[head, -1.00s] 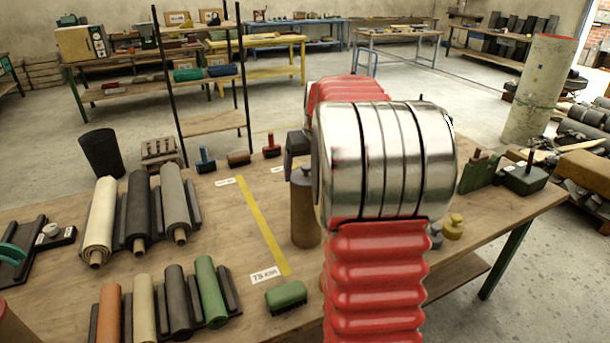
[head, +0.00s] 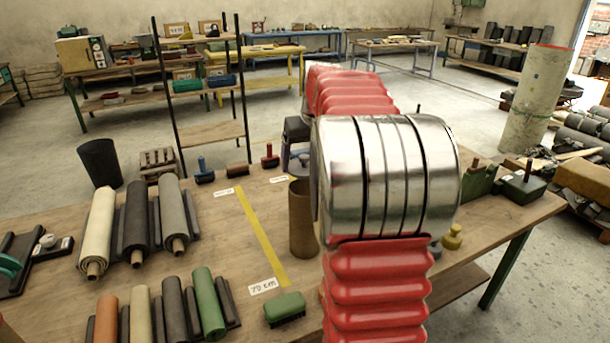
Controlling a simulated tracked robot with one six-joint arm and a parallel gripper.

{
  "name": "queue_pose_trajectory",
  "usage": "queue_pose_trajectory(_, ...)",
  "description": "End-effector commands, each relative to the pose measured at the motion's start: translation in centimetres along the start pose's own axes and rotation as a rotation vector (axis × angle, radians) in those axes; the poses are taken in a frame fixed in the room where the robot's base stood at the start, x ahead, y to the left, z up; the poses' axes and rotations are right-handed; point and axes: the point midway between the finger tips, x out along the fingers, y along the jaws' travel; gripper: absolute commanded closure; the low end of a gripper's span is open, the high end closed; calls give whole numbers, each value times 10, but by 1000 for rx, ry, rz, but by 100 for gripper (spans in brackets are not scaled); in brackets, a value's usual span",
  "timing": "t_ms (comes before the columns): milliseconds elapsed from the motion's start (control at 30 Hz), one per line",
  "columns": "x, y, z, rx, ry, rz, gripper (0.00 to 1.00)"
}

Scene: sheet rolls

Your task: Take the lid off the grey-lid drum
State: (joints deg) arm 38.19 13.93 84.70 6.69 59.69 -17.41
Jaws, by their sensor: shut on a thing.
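A brown drum (head: 302,228) stands upright on the workbench, left of my arm. Its right side is partly hidden by the arm, and its top rim now looks open. My dark gripper (head: 296,138) shows only in part at the left edge of my arm, above the drum. A grey lid (head: 297,160) shows in part just beneath the gripper, apart from the drum's rim. The gripper is shut on it, though the fingertips are hard to make out.
Rolls of sheet (head: 137,222) lie on the left of the bench (head: 225,262). A yellow strip (head: 256,235) and a green brush (head: 285,308) lie left of the drum. Handled tools (head: 270,157) stand at the far edge; a green block (head: 522,186) is at right.

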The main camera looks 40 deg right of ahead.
Motion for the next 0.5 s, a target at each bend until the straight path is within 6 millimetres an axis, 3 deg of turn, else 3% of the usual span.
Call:
queue_pose_trajectory(200,-27,0,-12,-1,0,0,41)
queue_pose_trajectory(500,-33,0,-13,0,-1,0,41)
